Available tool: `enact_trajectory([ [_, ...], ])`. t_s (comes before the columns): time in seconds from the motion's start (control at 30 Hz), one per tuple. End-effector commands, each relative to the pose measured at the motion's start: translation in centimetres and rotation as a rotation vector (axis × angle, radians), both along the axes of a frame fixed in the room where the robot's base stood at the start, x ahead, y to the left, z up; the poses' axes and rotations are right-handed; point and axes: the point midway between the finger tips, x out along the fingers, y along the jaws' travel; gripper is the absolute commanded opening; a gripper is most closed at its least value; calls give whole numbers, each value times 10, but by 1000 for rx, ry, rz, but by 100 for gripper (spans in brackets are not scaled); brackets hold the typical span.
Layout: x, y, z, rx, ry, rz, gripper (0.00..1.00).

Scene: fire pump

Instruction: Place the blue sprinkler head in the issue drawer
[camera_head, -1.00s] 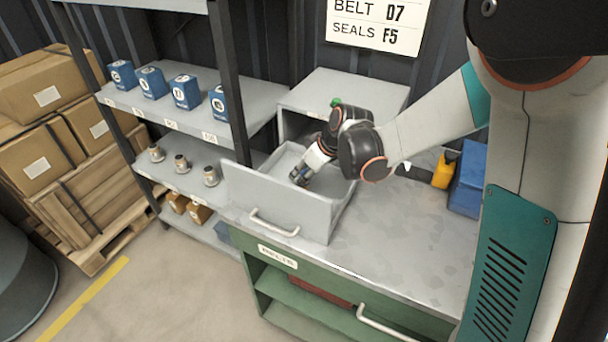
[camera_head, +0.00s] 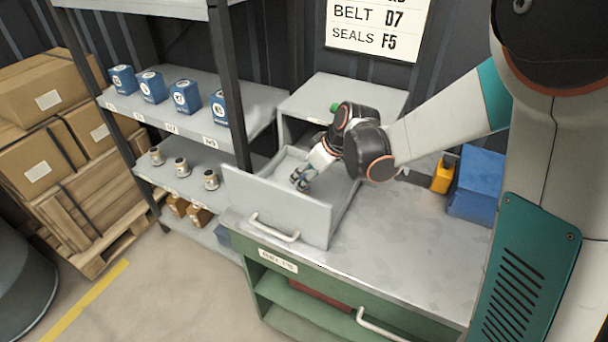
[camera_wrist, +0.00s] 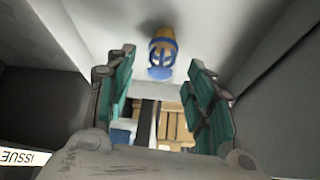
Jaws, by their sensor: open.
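The blue sprinkler head (camera_wrist: 162,50), a brass-coloured piece with a blue frame, lies on the pale grey floor inside the open issue drawer (camera_head: 290,212). In the wrist view, the drawer's grey wall (camera_wrist: 262,75) rises beside it, and an upside-down ISSUE label (camera_wrist: 22,157) shows at lower left. My gripper (camera_head: 300,180) reaches into the drawer. It is open, and in the wrist view its two teal-padded fingers (camera_wrist: 161,62) stand apart, with the head seen beyond their tips and nothing held. In the head view I cannot make out the sprinkler head.
The drawer unit stands on a green cabinet with a grey top (camera_head: 400,235). A shelf at left holds blue boxes (camera_head: 186,96) and several metal fittings (camera_head: 181,167). A blue bin (camera_head: 478,185) and a yellow item (camera_head: 442,175) stand at right. Cartons (camera_head: 45,150) sit on a pallet.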

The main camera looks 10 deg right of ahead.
Motion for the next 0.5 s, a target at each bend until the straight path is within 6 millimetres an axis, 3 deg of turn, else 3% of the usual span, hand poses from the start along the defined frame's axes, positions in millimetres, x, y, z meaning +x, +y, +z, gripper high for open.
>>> enact_trajectory([
  [0.2,-17,-17,44,0,1,-2,49],
  [0.5,-31,-32,79,0,0,-1,49],
])
